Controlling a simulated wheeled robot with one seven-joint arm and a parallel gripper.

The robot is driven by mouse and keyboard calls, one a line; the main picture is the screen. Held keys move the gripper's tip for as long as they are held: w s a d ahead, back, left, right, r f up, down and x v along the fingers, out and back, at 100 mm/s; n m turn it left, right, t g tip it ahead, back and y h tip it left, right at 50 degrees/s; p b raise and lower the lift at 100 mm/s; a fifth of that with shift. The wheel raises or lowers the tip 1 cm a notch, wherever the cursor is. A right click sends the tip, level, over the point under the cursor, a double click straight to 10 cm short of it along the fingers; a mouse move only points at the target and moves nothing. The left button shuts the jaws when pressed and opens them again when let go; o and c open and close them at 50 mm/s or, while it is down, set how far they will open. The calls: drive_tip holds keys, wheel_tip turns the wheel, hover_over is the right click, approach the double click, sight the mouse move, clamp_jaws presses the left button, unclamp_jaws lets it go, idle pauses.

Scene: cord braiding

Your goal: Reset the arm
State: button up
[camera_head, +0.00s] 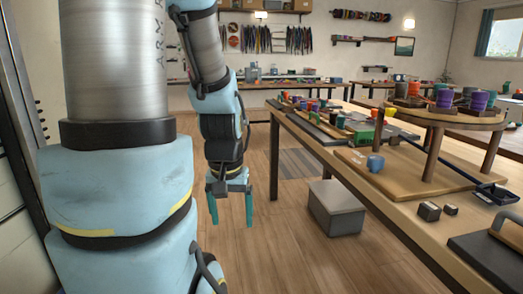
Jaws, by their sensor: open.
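My gripper (230,207) hangs at the end of my arm, left of the long wooden table (440,240). Its two teal fingers point down and stand apart, with nothing between them. It is over the open floor, clear of the table edge. My arm's large blue and metal links fill the left of the view and hide what is behind them.
A grey lidded box (337,208) stands on the floor beside the table. The wooden floor (285,245) below my gripper is clear.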

wheel_tip(320, 180, up, 18)
drive_tip(key=p, duration=1.6)
drive_tip(key=shift+f, duration=0.25)
